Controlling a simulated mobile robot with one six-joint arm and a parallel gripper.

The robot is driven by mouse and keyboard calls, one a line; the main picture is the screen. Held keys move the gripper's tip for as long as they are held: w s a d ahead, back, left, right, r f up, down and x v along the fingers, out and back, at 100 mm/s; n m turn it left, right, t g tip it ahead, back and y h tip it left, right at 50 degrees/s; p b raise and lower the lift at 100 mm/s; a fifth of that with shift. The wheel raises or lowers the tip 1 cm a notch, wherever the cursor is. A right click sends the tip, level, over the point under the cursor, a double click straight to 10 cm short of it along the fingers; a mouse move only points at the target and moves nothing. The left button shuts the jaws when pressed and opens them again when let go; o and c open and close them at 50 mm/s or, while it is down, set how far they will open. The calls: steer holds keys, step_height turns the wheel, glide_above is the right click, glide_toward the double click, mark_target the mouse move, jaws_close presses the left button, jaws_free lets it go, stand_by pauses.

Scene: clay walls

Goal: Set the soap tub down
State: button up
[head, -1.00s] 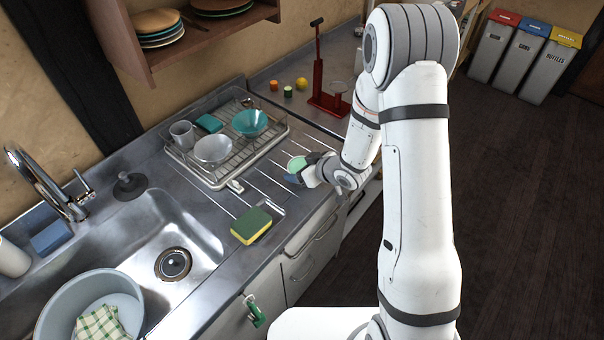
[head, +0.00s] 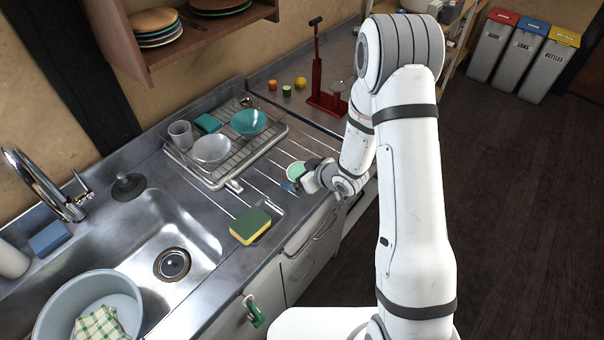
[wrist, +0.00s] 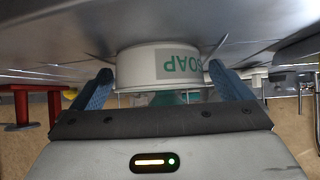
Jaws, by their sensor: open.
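The soap tub (head: 296,170), white with a pale green top, stands on the ribbed steel drainboard (head: 215,190), right of the dish rack. In the wrist view, which is upside down, the tub (wrist: 162,66) shows its SOAP label and its base rests on the steel. My gripper (head: 293,180) is low over the drainboard at the tub's near side. In the wrist view, my gripper (wrist: 161,76) is open, with one blue finger to either side of the tub and gaps between; the tub sits around the fingertips. Its far side is hidden there.
A dish rack (head: 227,178) with bowls and a mug stands behind left. A sponge (head: 250,226) lies near the front edge. A red stand (head: 327,103) is at the back right. The sink (head: 190,235) is left.

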steer(key=shift+r, duration=0.15)
steer(key=shift+d+r, duration=0.15)
steer(key=shift+r, duration=0.05)
steer(key=s+d+r+m+h, duration=0.3)
steer(key=s+d+r+h, duration=0.1)
steer(key=d+r, duration=0.5)
steer(key=s+d+r+m+h, duration=0.2)
steer(key=s+d+r+h, duration=0.25)
steer(key=d+r, duration=0.5)
steer(key=s+a+r+m+g, duration=0.1)
steer(key=s+r, duration=0.3)
steer(key=s, duration=0.4)
steer(key=s+a+r+m+g, duration=0.1)
steer(key=s+r+m+g, duration=0.2)
steer(key=s, duration=0.6)
steer(key=shift+s+a+r+y, duration=0.15)
steer(key=shift+a+r+y, duration=0.2)
steer(key=shift+r+y, duration=0.15)
